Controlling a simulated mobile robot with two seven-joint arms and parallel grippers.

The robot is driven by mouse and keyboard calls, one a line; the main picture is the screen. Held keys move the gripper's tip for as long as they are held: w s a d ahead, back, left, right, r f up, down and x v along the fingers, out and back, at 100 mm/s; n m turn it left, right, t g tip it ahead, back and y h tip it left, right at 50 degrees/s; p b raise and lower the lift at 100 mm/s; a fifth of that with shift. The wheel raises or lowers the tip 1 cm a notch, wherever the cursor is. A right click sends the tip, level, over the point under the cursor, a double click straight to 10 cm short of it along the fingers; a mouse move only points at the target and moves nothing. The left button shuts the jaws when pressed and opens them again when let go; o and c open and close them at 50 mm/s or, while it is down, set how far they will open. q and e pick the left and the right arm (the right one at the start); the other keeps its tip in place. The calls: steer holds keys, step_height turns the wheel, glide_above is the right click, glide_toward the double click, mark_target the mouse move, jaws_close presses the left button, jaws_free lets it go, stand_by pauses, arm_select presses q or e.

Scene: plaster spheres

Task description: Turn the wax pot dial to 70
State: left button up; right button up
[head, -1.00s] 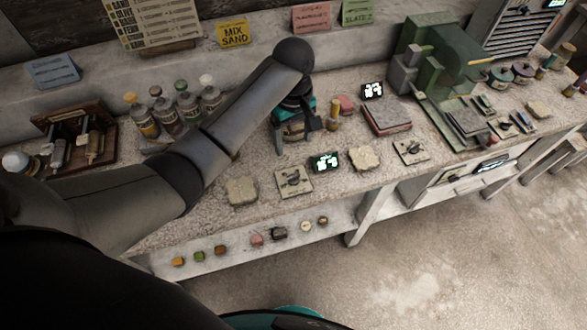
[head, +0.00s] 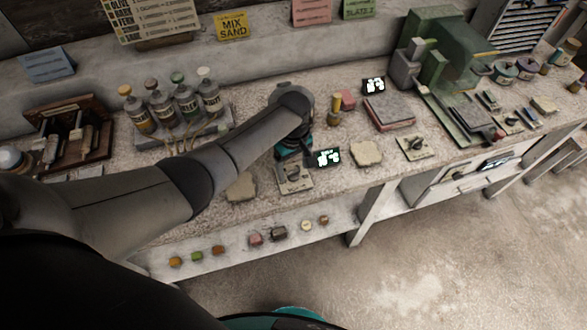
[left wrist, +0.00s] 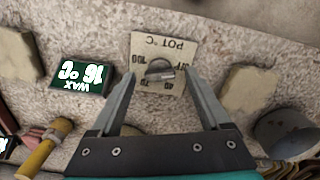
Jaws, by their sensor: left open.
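The wax pot dial plate (left wrist: 160,45), marked POT °C, lies on the bench and shows upside down in the left wrist view. Its knob (left wrist: 159,71) has a pale end toward the picture's right, on the OFF side; I cannot tell the exact mark. The wax display (left wrist: 82,76) beside it reads 16 °C. My left gripper (left wrist: 160,77) is open and empty, its fingers either side of the knob in that view. In the head view the left gripper (head: 292,154) is over the back of the dial plate (head: 297,181), partly hidden by my arm. My right gripper is not in view.
A second dial plate (head: 415,147) and a stone slab (head: 367,153) lie to the right. Another slab (head: 241,187) lies left of the wax dial. Several bottles (head: 162,108) stand behind my arm. A dark round vessel (left wrist: 287,133) is near the gripper.

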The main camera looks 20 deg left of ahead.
arm_select(q)
steer(key=shift+f, duration=0.2)
jaws_close()
stand_by(0.6)
